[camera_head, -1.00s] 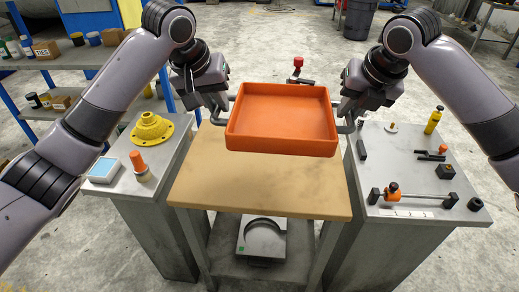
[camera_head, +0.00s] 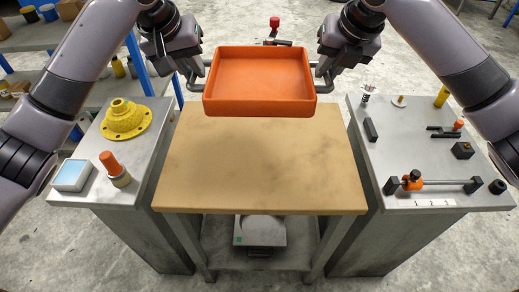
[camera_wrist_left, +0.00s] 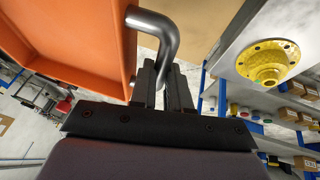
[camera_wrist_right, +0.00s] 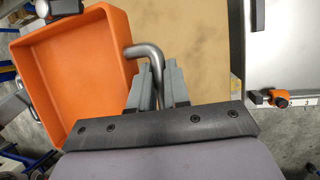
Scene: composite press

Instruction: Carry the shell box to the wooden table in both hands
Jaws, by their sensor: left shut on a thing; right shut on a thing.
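The shell box (camera_head: 258,80) is an open, empty orange tray with a grey bar handle on each side. It is held level above the far part of the wooden table (camera_head: 262,165). My left gripper (camera_head: 192,78) is shut on its left handle; the left wrist view shows the fingers on the bent metal handle (camera_wrist_left: 160,32). My right gripper (camera_head: 328,80) is shut on its right handle, and the right wrist view shows that handle (camera_wrist_right: 150,58) between the fingers. The tabletop's far edge is hidden behind the box.
A grey cabinet on the left carries a yellow flanged part (camera_head: 125,119), an orange-topped part (camera_head: 114,168) and a light-blue box (camera_head: 72,175). The right cabinet (camera_head: 425,130) carries clamps and small tools. The near and middle tabletop is bare. A grey part (camera_head: 260,231) sits on the lower shelf.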

